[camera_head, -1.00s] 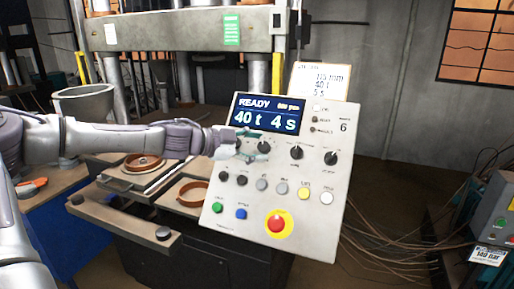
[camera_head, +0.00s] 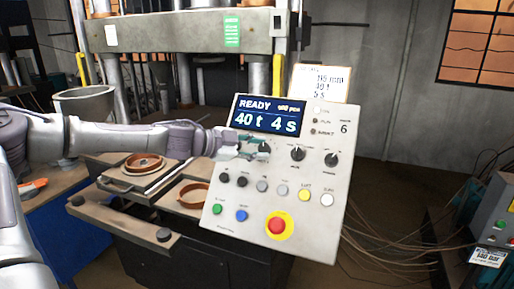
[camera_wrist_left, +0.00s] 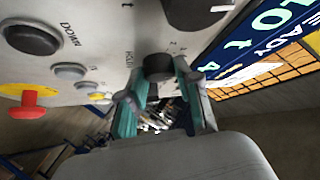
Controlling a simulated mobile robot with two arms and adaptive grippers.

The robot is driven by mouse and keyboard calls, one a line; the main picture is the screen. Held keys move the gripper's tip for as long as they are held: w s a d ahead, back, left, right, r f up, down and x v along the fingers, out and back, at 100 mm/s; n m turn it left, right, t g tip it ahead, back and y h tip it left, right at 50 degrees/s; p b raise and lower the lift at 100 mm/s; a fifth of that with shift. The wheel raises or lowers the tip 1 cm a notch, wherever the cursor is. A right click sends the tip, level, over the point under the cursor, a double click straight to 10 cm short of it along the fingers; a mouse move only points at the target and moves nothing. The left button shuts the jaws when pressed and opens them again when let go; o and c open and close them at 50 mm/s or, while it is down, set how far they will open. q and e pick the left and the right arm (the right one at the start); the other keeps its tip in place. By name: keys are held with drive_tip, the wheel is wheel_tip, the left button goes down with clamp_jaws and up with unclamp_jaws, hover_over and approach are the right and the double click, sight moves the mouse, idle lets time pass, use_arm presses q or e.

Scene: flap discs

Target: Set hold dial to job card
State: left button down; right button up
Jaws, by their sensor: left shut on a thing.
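The pale control panel (camera_head: 312,205) stands tilted in the middle of the head view. Its display (camera_head: 268,116) reads READY, 40 t and 4 s. The job card (camera_head: 320,83) behind the panel's top edge reads 40 t and 5 s under a mm line. My left gripper (camera_head: 256,149) is at the leftmost dial of the row of three and partly hides it. In the left wrist view the dark hold dial (camera_wrist_left: 158,67) sits between the teal fingertips of the left gripper (camera_wrist_left: 168,78), which are shut on it. My right gripper is not in view.
Beside the gripped dial are a middle dial (camera_head: 297,153) and a right dial (camera_head: 332,160). Below are several push buttons and a red emergency stop (camera_head: 277,226). A press with brown rings (camera_head: 192,194) stands to the left. Cables (camera_head: 385,236) lie at right.

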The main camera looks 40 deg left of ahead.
use_arm(q)
drive_tip(key=shift+w+r+m+g+p, duration=0.1)
drive_tip(key=shift+r+m+g+p, duration=0.15)
drive_tip(key=shift+m+g+p, duration=0.75)
drive_tip(key=shift+w+a+m+g, duration=0.1)
drive_tip(key=shift+m+g, duration=0.7)
drive_tip(key=shift+m, duration=0.9)
drive_tip(key=c, duration=0.8)
unclamp_jaws()
drive_tip(key=shift+a+r, duration=0.1)
drive_tip(key=shift+r, duration=0.05)
drive_tip(key=v, duration=1.1)
drive_tip(key=shift+s+a, duration=0.25)
